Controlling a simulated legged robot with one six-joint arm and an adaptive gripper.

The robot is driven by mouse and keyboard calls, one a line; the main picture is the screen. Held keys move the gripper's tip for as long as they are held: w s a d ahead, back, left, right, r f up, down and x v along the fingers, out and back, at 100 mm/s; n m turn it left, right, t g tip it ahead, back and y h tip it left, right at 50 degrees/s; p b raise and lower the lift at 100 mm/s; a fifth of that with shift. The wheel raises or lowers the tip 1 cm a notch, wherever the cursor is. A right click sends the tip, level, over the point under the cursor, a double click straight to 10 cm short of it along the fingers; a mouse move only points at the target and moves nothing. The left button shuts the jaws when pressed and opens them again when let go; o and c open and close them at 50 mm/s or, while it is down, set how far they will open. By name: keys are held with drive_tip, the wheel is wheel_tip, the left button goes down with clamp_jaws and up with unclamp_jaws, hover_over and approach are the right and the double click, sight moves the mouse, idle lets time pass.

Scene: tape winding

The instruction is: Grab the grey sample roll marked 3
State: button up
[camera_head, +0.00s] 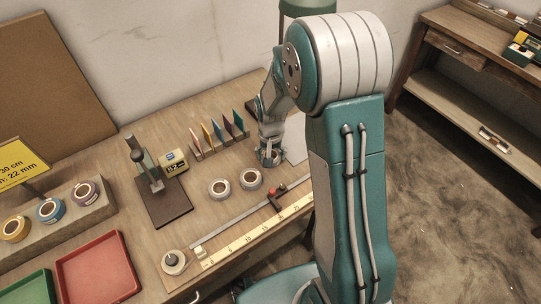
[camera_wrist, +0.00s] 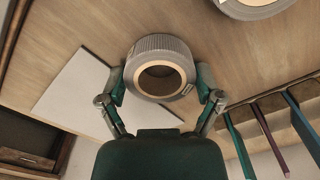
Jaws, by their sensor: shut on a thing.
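A grey ribbed roll (camera_wrist: 160,48) with a tan core sits between the two fingers of my gripper (camera_wrist: 160,82) in the wrist view. The fingers press on it from the left and right, and my gripper is shut on it. I cannot read a number on it. In the head view my gripper (camera_head: 268,152) points down at the table, right of two other grey rolls, the left one (camera_head: 219,196) and the right one (camera_head: 251,188). I cannot tell whether the held roll touches the table.
A row of coloured upright plates (camera_head: 220,137) stands just left of my gripper. A white sheet (camera_wrist: 72,88) lies beside the held roll. A black stand (camera_head: 166,206), a yellow gauge (camera_head: 174,161), a ruler (camera_head: 250,237) and a red-handled tool (camera_head: 279,200) occupy the table.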

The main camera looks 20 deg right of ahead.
drive_tip(key=shift+r, duration=0.45)
drive_tip(key=s+r, duration=1.2)
drive_tip(key=s, duration=0.2)
drive_tip(key=shift+d, duration=0.35)
